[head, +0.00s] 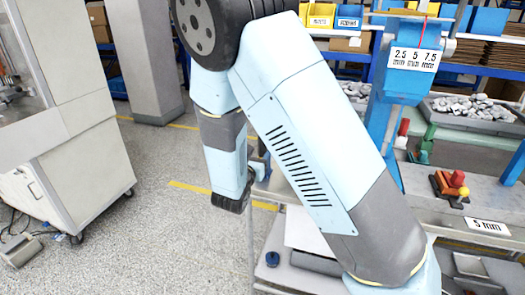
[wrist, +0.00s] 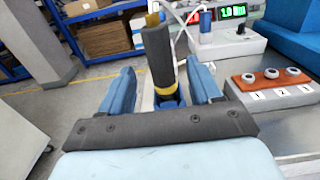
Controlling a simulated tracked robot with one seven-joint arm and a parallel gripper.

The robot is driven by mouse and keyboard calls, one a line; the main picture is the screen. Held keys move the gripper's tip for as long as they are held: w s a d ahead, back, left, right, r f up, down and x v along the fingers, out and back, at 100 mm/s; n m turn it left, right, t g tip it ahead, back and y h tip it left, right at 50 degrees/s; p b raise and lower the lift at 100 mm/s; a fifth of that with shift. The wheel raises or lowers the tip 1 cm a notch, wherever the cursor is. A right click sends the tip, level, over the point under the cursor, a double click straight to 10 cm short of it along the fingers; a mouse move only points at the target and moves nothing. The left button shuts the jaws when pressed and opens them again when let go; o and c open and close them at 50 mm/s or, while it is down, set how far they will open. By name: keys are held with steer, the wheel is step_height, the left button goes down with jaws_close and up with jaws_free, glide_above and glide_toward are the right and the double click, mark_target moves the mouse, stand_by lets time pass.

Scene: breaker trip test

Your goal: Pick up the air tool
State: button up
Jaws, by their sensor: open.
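In the wrist view, a dark grey cylindrical tool with a yellow band and a blue lower part, which looks like the air tool (wrist: 157,55), stands nearly upright. My gripper (wrist: 160,72) is open, with one blue finger to the left of the tool and one to the right. Gaps show on both sides, so the fingers do not appear to touch it. How deep the tool sits between the fingers is hard to tell. In the head view my arm hides most of the gripper, and I cannot make out the tool there.
A white block with several round knobs on an orange plate (wrist: 270,77) is at the right, near a green display (wrist: 232,12). The bench (head: 430,200) carries a red-and-yellow fixture (head: 450,187). A white cabinet (head: 65,130) stands left; the floor between is open.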

mark_target(261, 147)
steer(key=x, duration=0.5)
steer(key=shift+r, duration=0.25)
steer(key=c, duration=1.1)
